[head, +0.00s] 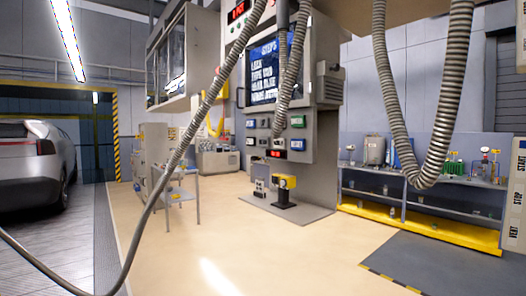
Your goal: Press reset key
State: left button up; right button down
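A tall grey machine cabinet (322,165) stands at the centre. It carries a blue screen (262,80) with white text. Below the screen are several small modules, including a green one (298,121) and a red-lit display (276,154). A control panel (518,200) is cut off at the right edge, with sideways labels that read STOP and VENT. I cannot make out a key marked reset on either. Neither of my grippers is in view.
Ribbed hoses hang in front, one at left (185,140) and one looping at right (425,165). A yellow device (285,183) stands at the cabinet's foot. A low bench (420,213) with bottles is at right, a silver car (40,165) at left. The beige floor (250,250) is clear.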

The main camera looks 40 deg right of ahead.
aim_at(297, 144)
jog(key=i+j+z, duration=0.15)
jog(key=i+z, duration=0.25)
jog(key=i, duration=0.2)
jog(key=i+j+z, duration=0.4)
jog(key=i, duration=0.15)
jog(key=i+j+z, duration=0.35)
jog(key=i+j, duration=0.05)
jog(key=i, duration=0.1)
